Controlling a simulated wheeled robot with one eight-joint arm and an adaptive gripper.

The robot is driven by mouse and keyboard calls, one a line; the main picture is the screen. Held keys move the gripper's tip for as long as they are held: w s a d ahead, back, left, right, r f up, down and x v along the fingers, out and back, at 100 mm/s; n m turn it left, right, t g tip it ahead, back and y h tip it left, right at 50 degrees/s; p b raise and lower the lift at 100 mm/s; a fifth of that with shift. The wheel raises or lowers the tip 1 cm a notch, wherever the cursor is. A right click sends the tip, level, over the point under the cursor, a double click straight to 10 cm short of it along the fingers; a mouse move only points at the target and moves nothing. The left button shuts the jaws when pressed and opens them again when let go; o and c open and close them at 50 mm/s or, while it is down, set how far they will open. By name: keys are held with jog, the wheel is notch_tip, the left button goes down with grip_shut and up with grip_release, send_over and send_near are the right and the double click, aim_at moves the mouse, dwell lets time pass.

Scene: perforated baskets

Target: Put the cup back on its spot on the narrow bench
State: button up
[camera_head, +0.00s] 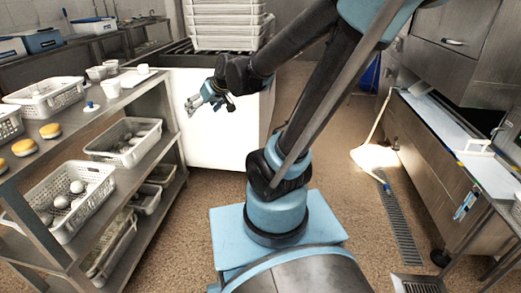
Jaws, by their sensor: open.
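Several small white cup-like things stand on the top of the steel shelf unit at left. The nearest white cup (111,89) is beside a white basket, and another white cup (95,72) is behind it. I cannot tell which cup the task means. My gripper (190,105) is open and empty, in the air right of the shelf unit and in front of a white cabinet front. It is apart from the cups. A narrow steel bench (432,125) runs along the right side; I cannot tell whether it is the task's bench.
The steel shelf unit (125,97) holds perforated baskets, such as one on top (45,101) and one below (124,154), and yellow-topped sponges (50,131). Stacked white crates (226,24) stand at the back. A leaning pole (378,122) is near the right bench.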

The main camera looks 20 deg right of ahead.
jog(key=s+d+f+m+g+h, duration=0.2)
jog(key=s+d+f, duration=0.2)
jog(key=s+d, duration=0.4)
jog(key=s+d+f+m+g+h, duration=0.2)
jog(key=s+d+f+m+h, duration=0.1)
jog(key=s+d, duration=0.6)
jog(key=s+f, duration=0.1)
jog(key=s, duration=0.2)
jog(key=shift+d+f+g, duration=0.2)
jog(key=shift+g, duration=0.2)
